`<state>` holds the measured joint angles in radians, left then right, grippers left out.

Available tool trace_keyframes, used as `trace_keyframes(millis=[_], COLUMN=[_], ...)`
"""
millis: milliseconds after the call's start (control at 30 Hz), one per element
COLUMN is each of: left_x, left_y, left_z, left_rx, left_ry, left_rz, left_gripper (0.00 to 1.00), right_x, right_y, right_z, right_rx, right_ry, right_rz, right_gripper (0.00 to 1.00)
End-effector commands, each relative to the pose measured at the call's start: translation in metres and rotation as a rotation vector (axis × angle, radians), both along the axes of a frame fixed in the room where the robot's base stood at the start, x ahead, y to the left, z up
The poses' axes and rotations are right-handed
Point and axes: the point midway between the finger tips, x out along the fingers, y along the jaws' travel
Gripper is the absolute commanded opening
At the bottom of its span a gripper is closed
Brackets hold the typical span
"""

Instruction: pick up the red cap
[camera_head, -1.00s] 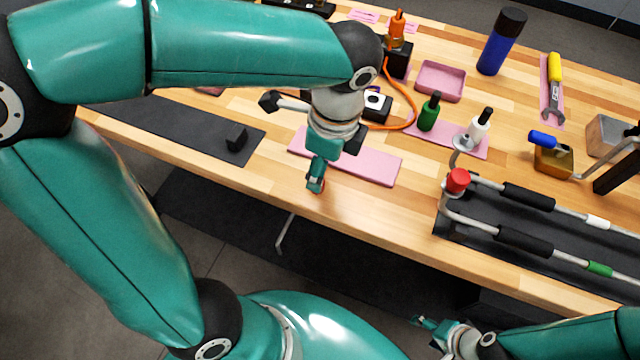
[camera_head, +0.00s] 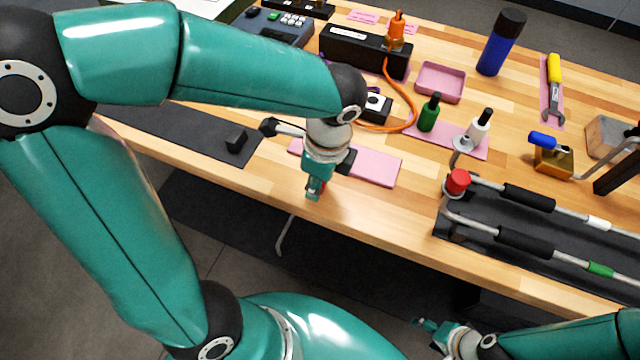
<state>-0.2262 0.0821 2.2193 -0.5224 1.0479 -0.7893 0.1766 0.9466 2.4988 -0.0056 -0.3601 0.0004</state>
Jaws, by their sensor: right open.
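A red cap (camera_head: 458,181) sits upright on the near left end of the pipe assembly. My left gripper (camera_head: 313,192) points down near the table's front edge, just in front of the pink mat and well to the left of that cap. A small patch of red (camera_head: 323,187) shows beside its fingers, mostly hidden; I cannot tell what it is or whether the fingers hold it. My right gripper (camera_head: 424,328) is open and empty at the bottom, off the table's front edge, below the cap.
The pipes (camera_head: 540,205) lie on a black tray at the right. A pink mat (camera_head: 375,168) lies behind my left gripper. A black block (camera_head: 236,139) sits on the dark mat at left. The front middle tabletop is clear.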

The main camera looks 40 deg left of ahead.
Motion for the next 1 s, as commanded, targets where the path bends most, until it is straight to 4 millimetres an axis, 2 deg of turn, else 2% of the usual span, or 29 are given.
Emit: trace_keyframes(millis=[100, 467, 667, 867, 1000], left_x=[0.000, 0.000, 0.001, 0.002, 0.002], left_y=[0.000, 0.000, 0.000, -0.001, -0.001], left_z=[0.000, 0.003, 0.016, 0.052, 0.090], left_rx=[0.000, -0.001, 0.000, -0.002, -0.003], left_ry=[0.000, -0.001, -0.003, -0.006, -0.008], left_rz=[0.000, 0.000, 0.001, -0.001, -0.001], left_gripper=[0.10, 0.10, 0.10, 0.10, 0.10], right_x=[0.000, 0.000, 0.000, 0.000, 0.000], right_y=[0.000, 0.000, 0.000, 0.000, 0.000], right_z=[0.000, 0.000, 0.003, 0.007, 0.012], right_rx=[0.000, 0.000, 0.000, 0.000, 0.000], right_ry=[0.000, 0.000, 0.000, 0.000, 0.000], right_rz=[0.000, 0.000, 0.000, 0.000, 0.000], right_gripper=[0.64, 0.64, 0.64, 0.64, 0.64])
